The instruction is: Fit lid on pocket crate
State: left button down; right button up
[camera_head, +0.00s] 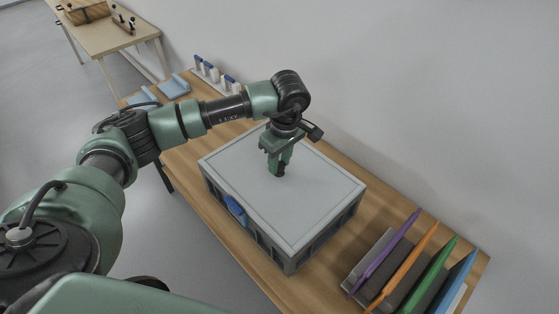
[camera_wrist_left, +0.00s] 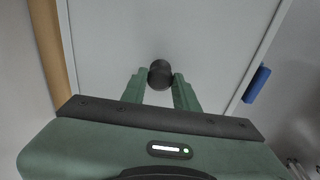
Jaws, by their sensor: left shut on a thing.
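The pale grey lid (camera_head: 312,196) lies over the top of the dark grey pocket crate (camera_head: 287,256), and its edges line up closely with the crate's rim. I cannot tell whether it is fully seated. My left gripper (camera_head: 277,171) points down at the middle of the lid and is shut on the lid's dark round knob (camera_wrist_left: 160,74). The lid's flat surface also fills much of the left wrist view (camera_wrist_left: 110,45). A blue latch (camera_head: 236,209) is on the crate's near side and also shows in the left wrist view (camera_wrist_left: 257,84). My right gripper is not in view.
The crate stands on a wooden bench (camera_head: 191,155) along a wall. A rack (camera_head: 385,268) with purple, orange, green and blue upright pieces is at the right end. Blue items (camera_head: 173,88) lie at the far left end. Another table (camera_head: 108,38) stands behind.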

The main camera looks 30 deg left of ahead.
aim_at(282, 167)
pick_arm(q)
jog(key=c, duration=1)
grip_release()
jog(key=shift+r, duration=0.35)
jog(key=r, duration=0.2)
jog(key=r+b, duration=0.1)
jog(key=r, duration=0.1)
jog(key=d+r+b, duration=0.1)
jog(key=r, duration=0.2)
jog(key=shift+s+r, duration=0.1)
jog(key=shift+s, duration=0.1)
